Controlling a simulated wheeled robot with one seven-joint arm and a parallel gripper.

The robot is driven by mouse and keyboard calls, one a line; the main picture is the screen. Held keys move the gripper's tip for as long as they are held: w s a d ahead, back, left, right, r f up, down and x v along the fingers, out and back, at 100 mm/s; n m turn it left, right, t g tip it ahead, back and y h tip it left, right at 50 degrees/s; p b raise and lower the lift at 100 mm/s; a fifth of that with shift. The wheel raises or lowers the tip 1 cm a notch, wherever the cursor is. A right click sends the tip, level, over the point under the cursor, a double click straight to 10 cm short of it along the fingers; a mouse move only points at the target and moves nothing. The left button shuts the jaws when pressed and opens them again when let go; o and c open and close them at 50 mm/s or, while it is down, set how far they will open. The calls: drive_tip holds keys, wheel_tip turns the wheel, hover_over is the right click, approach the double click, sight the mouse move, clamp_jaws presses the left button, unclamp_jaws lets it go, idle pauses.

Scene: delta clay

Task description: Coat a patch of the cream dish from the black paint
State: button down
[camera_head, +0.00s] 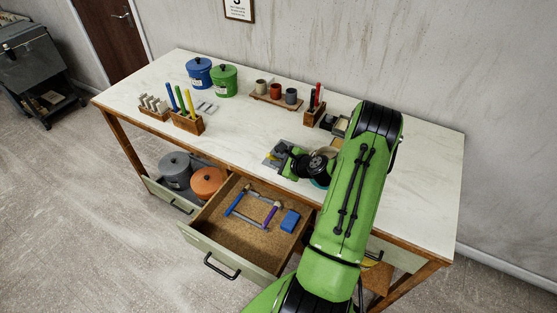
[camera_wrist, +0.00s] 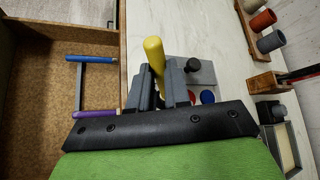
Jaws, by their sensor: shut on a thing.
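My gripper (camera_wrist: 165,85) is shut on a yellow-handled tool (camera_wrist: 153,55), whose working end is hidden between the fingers. In the head view my gripper (camera_head: 290,162) is low over the worktop, beside a grey plate (camera_head: 271,155), and my arm covers much of that area. The grey plate (camera_wrist: 205,75) also shows in the wrist view, with a dark knob-like shape on it and red and blue round spots near the fingers. I cannot make out the black paint for certain. The cream dish cannot be picked out for certain; three cups, pale, red and dark, stand at the back.
The cups' wooden tray (camera_head: 266,97) is at the back. A tool block (camera_head: 189,125) stands left, and another block (camera_head: 314,115) stands near my arm. Blue (camera_head: 199,73) and green (camera_head: 223,80) pots stand behind. An open drawer (camera_head: 240,225) juts out in front. The left worktop has free room.

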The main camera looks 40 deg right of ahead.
wheel_tip(320, 180, up, 7)
drive_tip(key=p, duration=0.5)
idle(0.6)
drive_tip(key=w+a+f+b, duration=0.1)
drive_tip(key=w+a, duration=0.2)
drive_tip(key=a, duration=0.5)
drive_tip(key=w+a+f+b, duration=0.1)
drive_tip(key=w+a+f, duration=0.15)
drive_tip(key=a, duration=0.45)
drive_tip(key=s+a+f+b, duration=0.1)
drive_tip(key=s+a, duration=0.1)
drive_tip(key=a, duration=1.3)
drive_tip(key=shift+a+f+n+y, duration=0.3)
drive_tip(key=shift+a+n+y, duration=0.05)
drive_tip(key=shift+n+y, duration=0.05)
drive_tip(key=shift+w+d, duration=0.1)
